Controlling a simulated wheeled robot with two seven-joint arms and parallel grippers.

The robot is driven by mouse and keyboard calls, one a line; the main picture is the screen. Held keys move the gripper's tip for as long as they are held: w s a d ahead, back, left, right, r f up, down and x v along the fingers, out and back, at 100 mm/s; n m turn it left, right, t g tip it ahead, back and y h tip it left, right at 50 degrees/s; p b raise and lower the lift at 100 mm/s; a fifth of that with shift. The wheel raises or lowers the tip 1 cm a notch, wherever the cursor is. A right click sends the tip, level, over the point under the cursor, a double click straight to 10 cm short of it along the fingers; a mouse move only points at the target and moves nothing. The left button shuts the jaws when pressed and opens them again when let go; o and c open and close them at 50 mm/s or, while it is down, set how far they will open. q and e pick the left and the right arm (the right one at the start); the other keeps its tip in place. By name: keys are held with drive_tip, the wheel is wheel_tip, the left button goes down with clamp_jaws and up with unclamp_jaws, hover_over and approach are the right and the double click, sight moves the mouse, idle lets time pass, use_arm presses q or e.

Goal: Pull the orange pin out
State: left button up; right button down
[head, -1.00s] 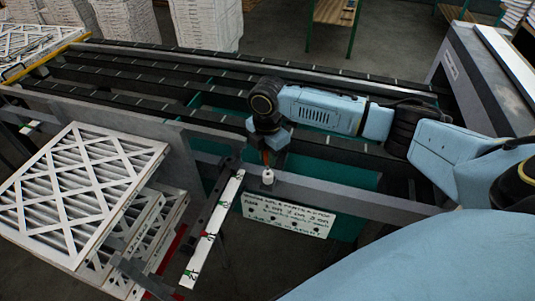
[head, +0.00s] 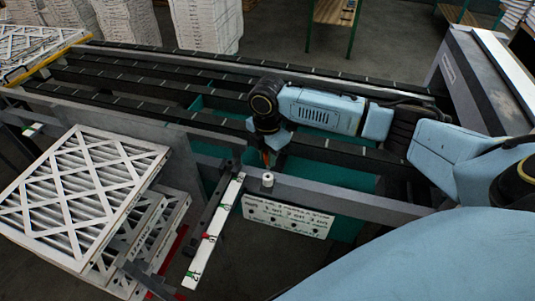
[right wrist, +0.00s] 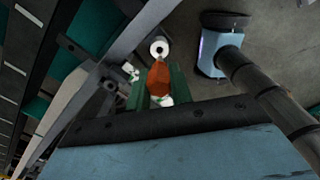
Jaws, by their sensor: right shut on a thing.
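The orange pin (right wrist: 159,77) is held between the green fingers of my right gripper (right wrist: 159,92) in the right wrist view. In the head view the right gripper (head: 266,150) points down, with a bit of orange at its tip, just above a white cylinder (head: 268,180) on the grey rail. The cylinder also shows in the right wrist view (right wrist: 159,47), beyond the pin, with a dark spot in the middle of its face. I cannot tell whether the pin's lower end still reaches into it. My left gripper is not in view.
A white sign (head: 287,216) hangs on the rail's front. A white strip with coloured marks (head: 212,232) slants down beside it. Stacked framed filters (head: 80,195) stand at the left. Dark conveyor rails (head: 150,83) run behind, and a grey housing (head: 490,80) stands at the right.

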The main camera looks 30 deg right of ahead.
drive_tip(key=shift+r+p, duration=1.25)
drive_tip(key=shift+p, duration=0.1)
drive_tip(key=shift+r, duration=3.25)
